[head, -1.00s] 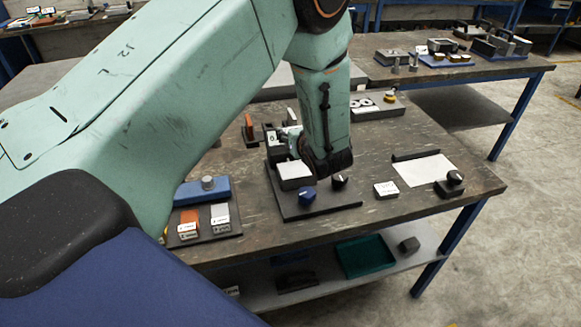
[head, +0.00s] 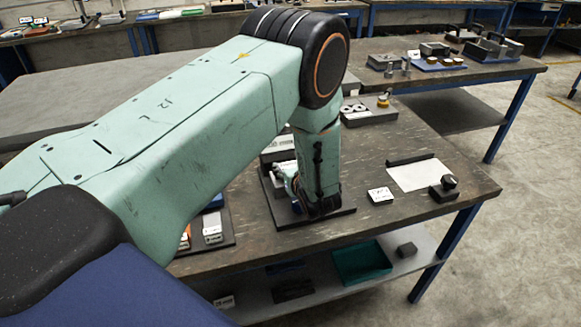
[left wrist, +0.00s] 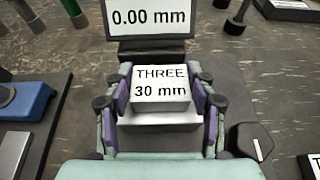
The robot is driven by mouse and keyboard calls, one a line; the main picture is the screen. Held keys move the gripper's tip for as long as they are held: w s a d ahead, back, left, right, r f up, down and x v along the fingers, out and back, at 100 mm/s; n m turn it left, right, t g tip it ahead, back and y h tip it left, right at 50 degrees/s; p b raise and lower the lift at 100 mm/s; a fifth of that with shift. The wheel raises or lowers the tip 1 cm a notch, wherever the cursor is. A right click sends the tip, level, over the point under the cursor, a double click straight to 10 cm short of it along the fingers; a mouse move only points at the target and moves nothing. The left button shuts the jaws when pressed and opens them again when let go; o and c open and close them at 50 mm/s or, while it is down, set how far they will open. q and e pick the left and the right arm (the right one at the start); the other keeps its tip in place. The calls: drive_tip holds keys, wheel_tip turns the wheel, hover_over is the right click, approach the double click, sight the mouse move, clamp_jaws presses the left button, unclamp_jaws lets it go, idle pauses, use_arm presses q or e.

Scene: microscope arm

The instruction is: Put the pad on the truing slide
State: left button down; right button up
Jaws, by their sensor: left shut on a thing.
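My left gripper (left wrist: 160,100) is shut on a white block marked THREE 30 mm (left wrist: 161,88), with one finger on each side. The block is over a pale step (left wrist: 158,118) on a dark-based device; I cannot tell whether they touch. A display reading 0.00 mm (left wrist: 149,19) stands beyond the block. A black knob (left wrist: 252,141) is right of the gripper. In the head view my wrist hides most of the device, and its black base (head: 335,213) shows. Nothing in view is labelled pad or truing slide, so I cannot tell which they are. My right gripper is not in view.
A small white label (head: 380,195), a white sheet (head: 419,174) and a black knobbed block (head: 444,190) lie to the right. A blue holder (left wrist: 22,98) stands at left in the wrist view. A teal tray (head: 362,262) is on the shelf below.

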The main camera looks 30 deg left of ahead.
use_arm(q)
drive_tip(key=shift+s+a, duration=0.1)
drive_tip(key=shift+s, duration=0.05)
drive_tip(key=c, duration=0.8)
unclamp_jaws()
drive_tip(key=o, duration=0.4)
drive_tip(key=shift+f, duration=0.15)
drive_tip(key=shift+c, duration=0.2)
drive_tip(key=shift+r, duration=0.2)
